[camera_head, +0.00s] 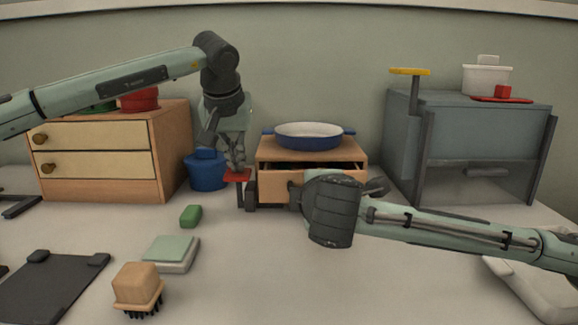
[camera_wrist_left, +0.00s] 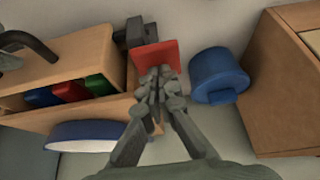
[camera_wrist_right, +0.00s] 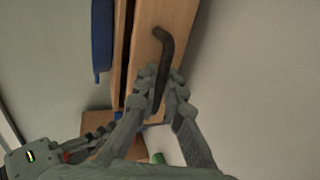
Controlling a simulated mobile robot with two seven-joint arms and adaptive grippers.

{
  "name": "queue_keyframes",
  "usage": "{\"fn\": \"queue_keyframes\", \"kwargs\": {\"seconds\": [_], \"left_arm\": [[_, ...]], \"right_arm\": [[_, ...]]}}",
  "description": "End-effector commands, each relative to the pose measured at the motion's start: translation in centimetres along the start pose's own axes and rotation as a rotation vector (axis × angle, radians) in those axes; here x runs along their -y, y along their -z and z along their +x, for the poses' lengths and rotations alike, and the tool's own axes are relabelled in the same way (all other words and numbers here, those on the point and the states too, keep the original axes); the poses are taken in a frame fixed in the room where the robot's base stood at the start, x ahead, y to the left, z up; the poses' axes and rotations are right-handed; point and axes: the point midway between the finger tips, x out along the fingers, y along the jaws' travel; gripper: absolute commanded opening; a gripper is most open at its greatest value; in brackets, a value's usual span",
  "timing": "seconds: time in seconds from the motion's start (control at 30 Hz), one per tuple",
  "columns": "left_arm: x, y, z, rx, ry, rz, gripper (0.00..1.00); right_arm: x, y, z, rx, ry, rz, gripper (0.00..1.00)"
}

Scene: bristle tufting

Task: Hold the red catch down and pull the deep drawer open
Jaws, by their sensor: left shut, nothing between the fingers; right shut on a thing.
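The deep drawer's wooden front (camera_head: 275,183) stands out from its small cabinet (camera_head: 350,150), so the drawer is partly open. The red catch (camera_head: 237,175) is a flat plate at the left of the drawer; it also shows in the left wrist view (camera_wrist_left: 157,53). My left gripper (camera_head: 236,167) is shut and empty, its fingertips against the red plate from above. My right gripper (camera_wrist_right: 160,88) is shut on the dark drawer handle (camera_wrist_right: 163,45) in the right wrist view. In the head view my right wrist hides most of the handle.
Red, green and blue things (camera_wrist_left: 70,91) lie inside the drawer. A blue pan (camera_head: 308,137) sits on the cabinet. A blue pot (camera_head: 206,171) stands close left of the catch. A wooden chest (camera_head: 172,150) is at left, a grey cabinet (camera_head: 470,130) at right. A brush (camera_head: 137,285) lies in front.

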Motion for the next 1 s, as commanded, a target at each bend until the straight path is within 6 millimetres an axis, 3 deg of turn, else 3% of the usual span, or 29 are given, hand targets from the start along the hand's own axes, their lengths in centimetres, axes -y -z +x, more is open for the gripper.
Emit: {"fn": "queue_keyframes", "kwargs": {"seconds": [0.03, 0.27, 0.6, 1.0], "left_arm": [[0.0, -0.1, 0.1, 0.002, 0.0, 0.0, 0.0], [0.0, -0.1, 0.1, 0.002, 0.001, 0.0, 0.0], [0.0, -0.1, 0.1, 0.001, 0.001, 0.0, 0.0], [0.0, -0.1, 0.1, 0.001, 0.001, 0.0, 0.0]], "right_arm": [[0.1, 0.0, 0.0, -0.001, 0.002, -0.001, 0.12], [0.1, 0.0, 0.0, -0.001, 0.001, -0.001, 0.41], [0.0, 0.0, -0.2, 0.0, 0.0, 0.0, 0.41], [0.0, 0.1, -3.4, -0.002, 0.0, 0.0, 0.41]]}}
